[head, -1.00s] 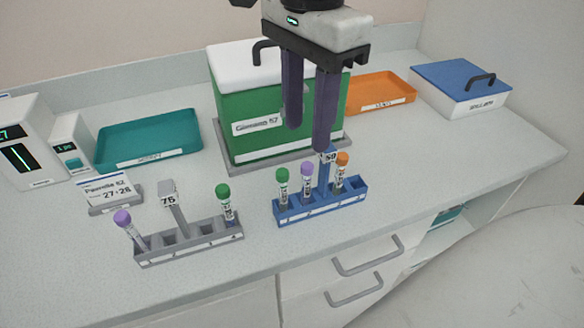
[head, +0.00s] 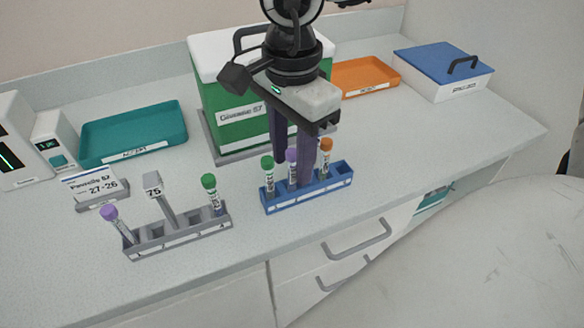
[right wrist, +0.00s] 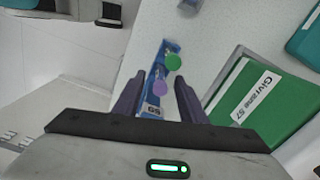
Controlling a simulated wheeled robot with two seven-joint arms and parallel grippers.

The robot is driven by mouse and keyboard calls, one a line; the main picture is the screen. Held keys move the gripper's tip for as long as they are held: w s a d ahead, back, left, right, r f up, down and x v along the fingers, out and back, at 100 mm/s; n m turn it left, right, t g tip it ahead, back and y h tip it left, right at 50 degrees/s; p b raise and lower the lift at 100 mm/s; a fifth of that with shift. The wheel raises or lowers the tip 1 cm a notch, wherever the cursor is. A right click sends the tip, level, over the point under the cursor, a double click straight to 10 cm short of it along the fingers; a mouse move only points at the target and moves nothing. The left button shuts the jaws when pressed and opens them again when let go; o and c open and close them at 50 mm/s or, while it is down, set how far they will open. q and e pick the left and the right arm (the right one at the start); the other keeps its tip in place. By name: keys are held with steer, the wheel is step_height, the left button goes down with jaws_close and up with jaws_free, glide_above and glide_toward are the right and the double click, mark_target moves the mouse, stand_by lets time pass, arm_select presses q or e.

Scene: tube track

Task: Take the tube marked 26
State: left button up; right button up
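The blue rack (head: 335,183) holds three tubes: one green-capped (head: 267,163), one purple-capped (head: 292,155) and one orange-capped (head: 326,146). The grey rack (head: 178,240) holds a purple-capped tube (head: 109,213) at its left end and a green-capped tube (head: 209,182) at its right end. The tube numbers are too small to read. My right gripper (head: 292,174) is open and points down at the blue rack. In the right wrist view, the purple cap (right wrist: 160,86) lies between its apart fingers, with the green cap (right wrist: 174,62) just beyond. My left gripper is out of view.
A green box with a white lid (head: 225,105) stands behind the blue rack. A teal tray (head: 133,134), an orange tray (head: 365,76) and a blue-lidded box (head: 443,72) are farther back.

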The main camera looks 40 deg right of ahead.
steer(key=c, duration=0.9)
steer(key=shift+r, duration=0.1)
step_height(320, 180, up, 28)
steer(key=p, duration=0.1)
steer(key=shift+p, duration=0.35)
